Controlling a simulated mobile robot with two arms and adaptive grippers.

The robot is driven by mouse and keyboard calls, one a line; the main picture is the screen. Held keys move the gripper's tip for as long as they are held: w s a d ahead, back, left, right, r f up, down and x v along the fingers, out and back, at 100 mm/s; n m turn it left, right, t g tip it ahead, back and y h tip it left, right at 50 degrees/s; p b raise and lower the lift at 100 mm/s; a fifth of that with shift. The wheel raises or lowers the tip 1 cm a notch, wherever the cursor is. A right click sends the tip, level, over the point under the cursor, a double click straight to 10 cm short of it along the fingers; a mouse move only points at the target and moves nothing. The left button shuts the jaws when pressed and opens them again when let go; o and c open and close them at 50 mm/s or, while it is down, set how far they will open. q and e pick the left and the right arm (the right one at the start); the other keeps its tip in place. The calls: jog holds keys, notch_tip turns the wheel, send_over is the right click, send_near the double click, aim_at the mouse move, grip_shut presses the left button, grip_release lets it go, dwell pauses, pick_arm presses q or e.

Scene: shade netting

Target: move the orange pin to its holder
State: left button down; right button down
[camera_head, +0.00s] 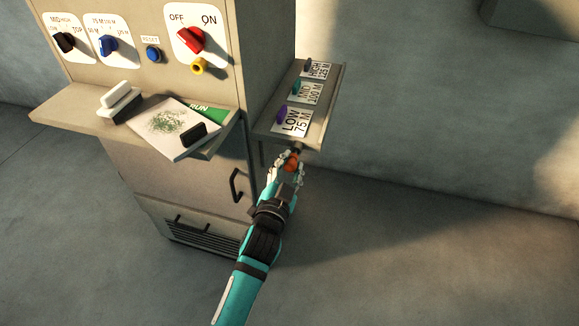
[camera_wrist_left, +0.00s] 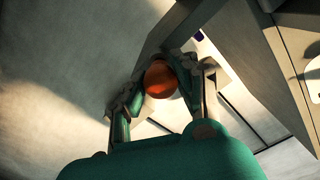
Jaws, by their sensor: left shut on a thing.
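The orange pin (camera_head: 291,161) is held between the fingers of my left gripper (camera_head: 287,168), near the front end of the side shelf. In the left wrist view the pin's round orange head (camera_wrist_left: 160,79) shows between the fingers of the left gripper (camera_wrist_left: 163,85), which are shut on it. The rest of the pin is mostly hidden by the head and fingers. I cannot tell which spot is the orange pin's holder. My right gripper is not in view.
The cabinet (camera_head: 265,50) stands left of the shelf, with knobs and a red ON/OFF switch (camera_head: 190,39). Its front ledge (camera_head: 75,121) holds a booklet (camera_head: 172,127) and black and white blocks. A door handle (camera_head: 236,185) sticks out near my arm. The floor to the right is clear.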

aim_at(286, 171)
pick_arm(q)
jog(key=shift+w, duration=0.3)
dwell(0.5)
jog(key=shift+w+d, duration=0.1)
jog(key=shift+w+d+r, duration=0.15)
jog(key=shift+w+r, duration=0.05)
jog(key=shift+w, duration=0.2)
jog(key=shift+w+d, duration=0.1)
jog(key=shift+w, duration=0.05)
dwell(0.5)
jog(key=c, duration=1.4)
grip_release()
jog(key=o, duration=0.5)
jog(key=shift+w, duration=0.2)
jog(key=shift+c, duration=0.2)
jog(key=shift+s+r, duration=0.1)
jog(key=shift+s, duration=0.15)
jog(key=v, duration=0.2)
jog(key=f+v, duration=0.1)
jog(key=v, duration=0.2)
jog(key=a+v, duration=0.1)
jog(key=v, duration=0.2)
jog(key=shift+f, duration=0.25)
